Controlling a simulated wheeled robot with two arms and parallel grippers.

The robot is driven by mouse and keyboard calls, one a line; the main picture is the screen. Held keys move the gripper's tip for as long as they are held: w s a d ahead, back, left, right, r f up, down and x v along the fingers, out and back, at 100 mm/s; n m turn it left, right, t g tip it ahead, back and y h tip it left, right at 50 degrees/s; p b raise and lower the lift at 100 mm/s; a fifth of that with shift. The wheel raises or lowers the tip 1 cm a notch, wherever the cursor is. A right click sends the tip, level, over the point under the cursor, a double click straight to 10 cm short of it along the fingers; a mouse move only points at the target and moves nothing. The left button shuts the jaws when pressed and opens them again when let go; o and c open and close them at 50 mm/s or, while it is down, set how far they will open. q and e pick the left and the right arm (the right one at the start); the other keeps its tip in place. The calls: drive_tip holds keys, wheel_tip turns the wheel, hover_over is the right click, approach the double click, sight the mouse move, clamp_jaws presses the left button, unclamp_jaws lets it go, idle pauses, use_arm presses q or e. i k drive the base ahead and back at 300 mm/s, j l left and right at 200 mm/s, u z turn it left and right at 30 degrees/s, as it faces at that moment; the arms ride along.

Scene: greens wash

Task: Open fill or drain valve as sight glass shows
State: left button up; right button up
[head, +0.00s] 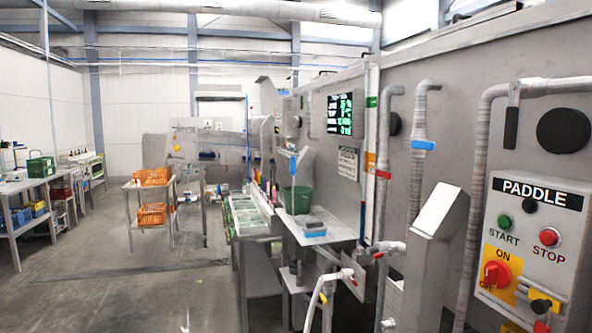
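A tall narrow vertical strip (371,130), which looks like the sight glass, stands on the grey machine wall. It carries a green tag (371,102) high up and an orange tag (370,162) lower down. The liquid level in it is too small to tell. Grey pipes run down beside it; one has a blue band (424,145). Low down, pipe ends with red parts (378,255) and a pale bent pipe (330,283) stick out; I cannot tell which is the fill or drain valve. Neither gripper is in view.
A control panel (530,240) marked PADDLE, with start, stop and ON switches, is close on the right. A slanted grey box (436,220) stands before the wall. A green bin (298,200) is at the wash line. Open floor (120,280) lies left.

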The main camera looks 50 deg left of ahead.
sight(383, 174)
drive_tip(key=u, duration=1.3)
